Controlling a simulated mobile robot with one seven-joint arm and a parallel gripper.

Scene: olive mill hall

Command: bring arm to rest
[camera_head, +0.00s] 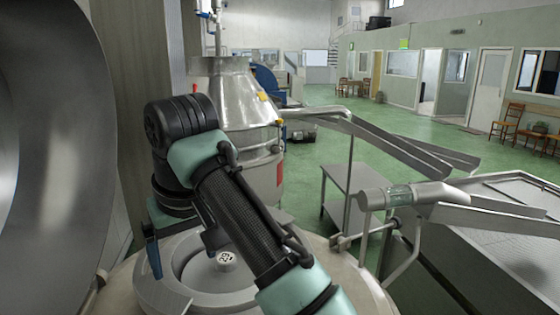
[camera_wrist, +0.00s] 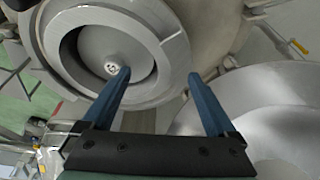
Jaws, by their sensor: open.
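My gripper (camera_wrist: 159,75) shows in the wrist view with two blue fingers spread apart and nothing between them. In the head view my arm reaches up from the bottom middle and bends at a dark joint. One blue finger shows there, pointing down beside the round metal opening (camera_head: 175,297) of a large vessel. In the wrist view the opening's ring (camera_wrist: 178,45) lies beyond the fingers, with a pale round hub (camera_wrist: 112,68) inside it. I cannot tell how far the fingertips are from the ring.
A big curved metal surface (camera_head: 50,150) fills the left side. A steel cone-topped tank (camera_head: 225,95) stands behind my arm. A pipe with a glass section (camera_head: 400,195), a metal table (camera_head: 350,182) and a long steel trough (camera_head: 500,240) are to the right. Green floor (camera_head: 330,98) is open farther back.

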